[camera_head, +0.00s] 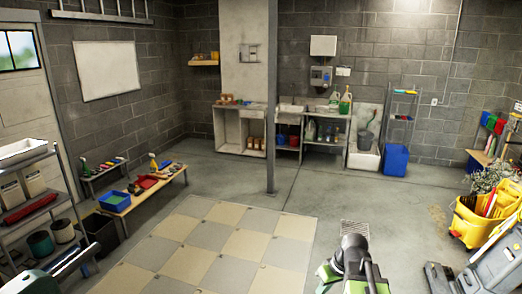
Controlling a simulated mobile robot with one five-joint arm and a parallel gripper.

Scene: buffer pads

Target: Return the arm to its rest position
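I see no gripper fingers and cannot make out my arm for certain. A black and green shape (352,268) rises from the bottom edge, right of the middle. It is cut off by the frame, and I cannot tell whether it is a machine or a part of me. No object is seen held.
A checkered floor area (227,243) lies in front, with bare concrete (330,195) beyond. A post (270,110) stands mid-room. A shelf rack (40,205) and low benches (150,190) stand left. A yellow mop bucket (468,224) and a grey machine (495,265) stand right.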

